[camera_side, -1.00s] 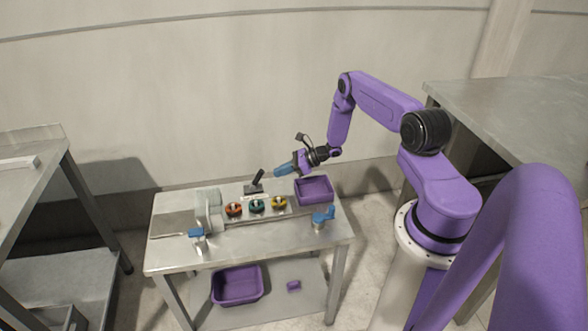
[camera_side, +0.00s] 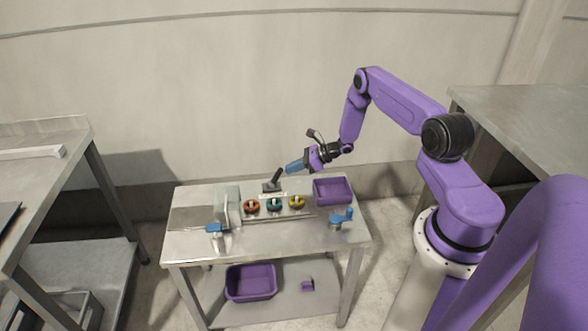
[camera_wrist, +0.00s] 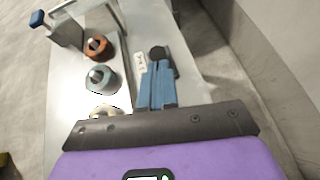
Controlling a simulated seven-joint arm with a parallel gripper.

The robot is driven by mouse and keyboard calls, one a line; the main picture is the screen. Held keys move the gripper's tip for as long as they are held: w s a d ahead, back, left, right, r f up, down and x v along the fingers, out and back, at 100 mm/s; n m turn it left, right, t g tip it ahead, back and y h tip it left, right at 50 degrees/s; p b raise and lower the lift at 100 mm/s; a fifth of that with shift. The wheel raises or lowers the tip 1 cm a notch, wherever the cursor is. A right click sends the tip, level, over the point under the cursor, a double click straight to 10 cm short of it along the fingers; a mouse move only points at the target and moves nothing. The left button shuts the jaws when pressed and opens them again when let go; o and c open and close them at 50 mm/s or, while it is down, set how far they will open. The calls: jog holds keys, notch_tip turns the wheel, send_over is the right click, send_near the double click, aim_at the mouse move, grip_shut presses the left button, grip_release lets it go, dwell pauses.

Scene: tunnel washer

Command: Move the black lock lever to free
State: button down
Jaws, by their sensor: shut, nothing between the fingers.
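The black lock lever (camera_side: 277,177) stands on a dark base near the back edge of the steel table, its handle tilted up and to the right. In the wrist view its round black end (camera_wrist: 158,52) shows just beyond my fingertips. My gripper (camera_side: 288,168) has blue fingers and sits just right of the lever's top. In the wrist view the fingers (camera_wrist: 156,68) are together and empty. I cannot tell whether they touch the lever. A small white label plate (camera_wrist: 140,67) with dark marks lies beside the lever; its writing is too small to read.
Red (camera_side: 251,206), green (camera_side: 274,204) and yellow (camera_side: 297,202) round parts sit in a row in front of the lever. A purple bin (camera_side: 333,193) stands to the right. Blue-topped fixtures (camera_side: 214,228) (camera_side: 341,216) stand at the front corners. The wall is behind.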

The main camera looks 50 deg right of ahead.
aim_at(278, 171)
jog(key=shift+w+a+r, duration=0.1)
jog(key=shift+w+a+r+g+h, duration=0.7)
jog(key=shift+a+r+g+h, duration=0.1)
jog(key=shift+g+h, duration=0.15)
jog(key=shift+w+a+r+g+h, duration=0.5)
jog(key=shift+w+a+g+h, duration=0.3)
jog(key=shift+g, duration=0.25)
jog(key=shift+w+a, duration=0.15)
jog(key=shift+w, duration=0.05)
jog(key=shift+w+a+r, duration=0.2)
jog(key=shift+w+a, duration=0.6)
jog(key=shift+w+a+f, duration=0.15)
jog(key=shift+w+a, duration=0.8)
jog(key=shift+w, duration=0.05)
